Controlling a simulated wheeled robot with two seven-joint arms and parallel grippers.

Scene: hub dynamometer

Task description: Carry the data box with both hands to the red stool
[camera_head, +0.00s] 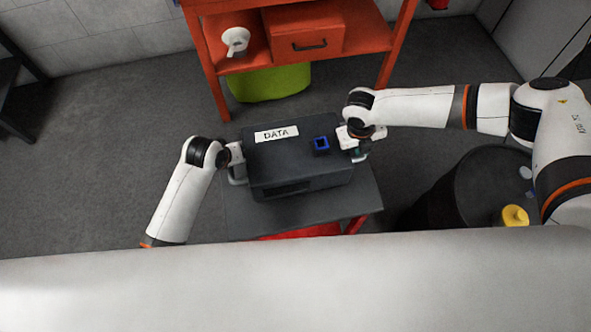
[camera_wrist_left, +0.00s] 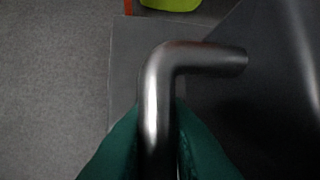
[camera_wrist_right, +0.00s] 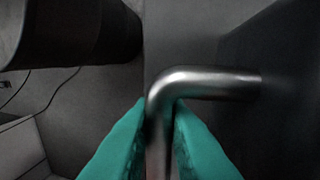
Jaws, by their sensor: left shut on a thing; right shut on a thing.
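The dark grey data box (camera_head: 285,160) has a white DATA label and a blue square-rimmed part on top. It is on or just above a stool (camera_head: 360,195) with a grey top and red legs; I cannot tell whether they touch. My left gripper (camera_head: 237,165) is shut on the metal handle at the box's left side, and the handle shows between its teal fingers in the left wrist view (camera_wrist_left: 158,130). My right gripper (camera_head: 357,148) is shut on the right handle, which shows in the right wrist view (camera_wrist_right: 200,84).
A red workbench (camera_head: 205,55) with a drawer and a white funnel-like item (camera_head: 234,41) stands behind. A lime-green bin (camera_head: 270,82) is beneath it. A black drum (camera_head: 465,190) with a yellow cap stands at the right.

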